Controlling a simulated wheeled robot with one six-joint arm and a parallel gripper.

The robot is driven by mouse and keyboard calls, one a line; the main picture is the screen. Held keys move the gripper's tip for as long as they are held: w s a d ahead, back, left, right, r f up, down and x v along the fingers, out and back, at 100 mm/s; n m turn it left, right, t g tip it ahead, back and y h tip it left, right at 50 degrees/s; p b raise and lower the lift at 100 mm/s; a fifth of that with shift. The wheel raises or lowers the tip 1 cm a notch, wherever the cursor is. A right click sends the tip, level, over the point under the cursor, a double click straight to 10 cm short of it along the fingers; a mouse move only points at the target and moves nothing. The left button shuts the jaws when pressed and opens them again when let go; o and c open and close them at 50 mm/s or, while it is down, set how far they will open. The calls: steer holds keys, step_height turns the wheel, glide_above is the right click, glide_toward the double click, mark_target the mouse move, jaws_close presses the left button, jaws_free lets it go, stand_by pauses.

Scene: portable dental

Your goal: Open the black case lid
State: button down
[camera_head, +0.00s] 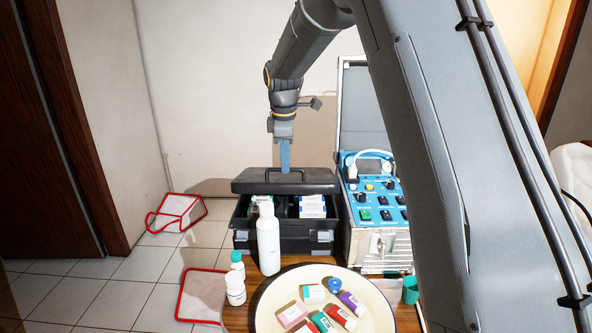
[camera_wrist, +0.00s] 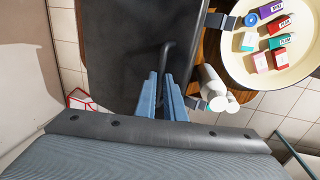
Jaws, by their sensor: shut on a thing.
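The black case (camera_head: 270,230) stands on the wooden table, with white boxes showing inside. Its dark lid (camera_head: 258,185) is raised above the case body, with an open gap below it at the front. My gripper (camera_head: 284,168) reaches down from above onto the lid's handle. In the wrist view, my gripper's blue fingers (camera_wrist: 160,88) are shut on the black handle (camera_wrist: 165,57), with the lid's flat dark top (camera_wrist: 120,50) beyond. The lid's hinge side is hidden in both views.
A white bottle (camera_head: 268,240) stands close in front of the case, with small bottles (camera_head: 235,288) beside it. A cream plate (camera_head: 270,308) holds several small boxes. A silver case (camera_head: 380,245) with a blue panel stands open at the right. A red-edged bag (camera_head: 178,212) lies left.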

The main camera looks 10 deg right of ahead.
steer(key=w+d+r+p, duration=0.2)
steer(key=w+r, duration=0.2)
steer(key=w, duration=0.3)
steer(key=w+d+r+p, duration=0.2)
steer(key=w+r, duration=0.3)
steer(key=w, duration=0.3)
steer(key=shift+w+r+p, duration=0.25)
steer(key=shift+w+p, duration=0.05)
steer(key=shift+p, duration=0.35)
steer(key=c, duration=1.8)
jaws_free()
steer(key=shift+w+d, duration=0.1)
steer(key=shift+w, duration=0.1)
steer(key=shift+c, duration=0.2)
steer(key=shift+r, duration=0.2)
step_height(320, 180, up, 8)
steer(key=s, duration=0.1)
steer(key=shift+s+a+f, duration=0.2)
steer(key=shift+s+a, duration=0.1)
steer(key=shift+a, duration=0.05)
